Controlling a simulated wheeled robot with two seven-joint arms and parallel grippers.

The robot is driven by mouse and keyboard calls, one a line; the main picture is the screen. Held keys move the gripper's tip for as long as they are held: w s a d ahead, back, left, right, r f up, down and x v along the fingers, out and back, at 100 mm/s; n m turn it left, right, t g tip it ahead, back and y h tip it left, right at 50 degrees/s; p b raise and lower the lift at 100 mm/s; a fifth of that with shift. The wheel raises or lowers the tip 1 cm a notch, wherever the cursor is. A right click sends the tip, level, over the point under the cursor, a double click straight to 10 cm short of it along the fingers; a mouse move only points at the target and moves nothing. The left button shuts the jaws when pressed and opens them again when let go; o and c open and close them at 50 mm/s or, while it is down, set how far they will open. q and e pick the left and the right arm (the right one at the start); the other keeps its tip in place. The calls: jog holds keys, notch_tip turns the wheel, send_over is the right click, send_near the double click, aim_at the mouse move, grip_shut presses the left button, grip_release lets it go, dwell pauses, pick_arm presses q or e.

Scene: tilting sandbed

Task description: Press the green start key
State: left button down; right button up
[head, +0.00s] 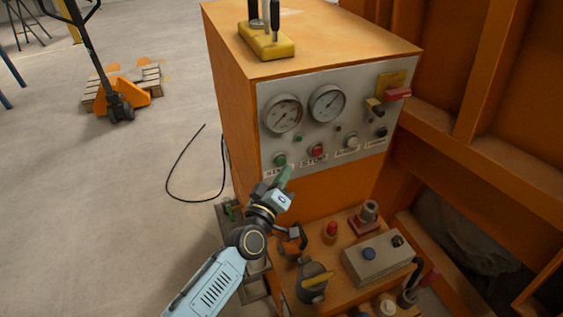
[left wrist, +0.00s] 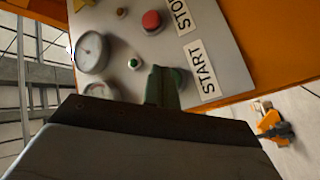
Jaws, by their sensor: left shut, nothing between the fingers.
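The green start key (head: 280,160) is a round button at the lower left of the grey panel (head: 325,121), above the START label. In the left wrist view the key (left wrist: 179,78) shows beside the START label, partly behind my fingers. My left gripper (head: 287,173) is shut and empty, its green fingertips just below and right of the key in the head view. The fingertips (left wrist: 160,84) overlap the key's edge in the left wrist view; I cannot tell whether they touch it. My right gripper is not in view.
The red stop button (head: 317,151) sits right of the key, with two gauges (head: 284,114) above. Below, an orange ledge holds a grey control box (head: 379,258) and several knobs. A black cable (head: 177,170) lies on the floor at left, near a pallet truck (head: 122,102).

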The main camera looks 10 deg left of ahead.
pick_arm(q)
jog(key=shift+w, duration=0.1)
jog(key=shift+w+a, duration=0.25)
jog(key=shift+w, duration=0.05)
jog(key=shift+w+a, duration=0.3)
jog(key=shift+w, duration=0.1)
dwell(1.1)
jog(key=shift+s+d, duration=0.1)
jog(key=shift+s, duration=0.05)
jog(key=shift+s+d, duration=0.45)
jog(key=shift+s, duration=0.2)
jog(key=shift+s, duration=0.1)
jog(key=s+d+p, duration=0.1)
jog(key=s, duration=0.1)
jog(key=s+d+p, duration=0.1)
jog(key=s, duration=0.1)
jog(key=shift+d, duration=0.4)
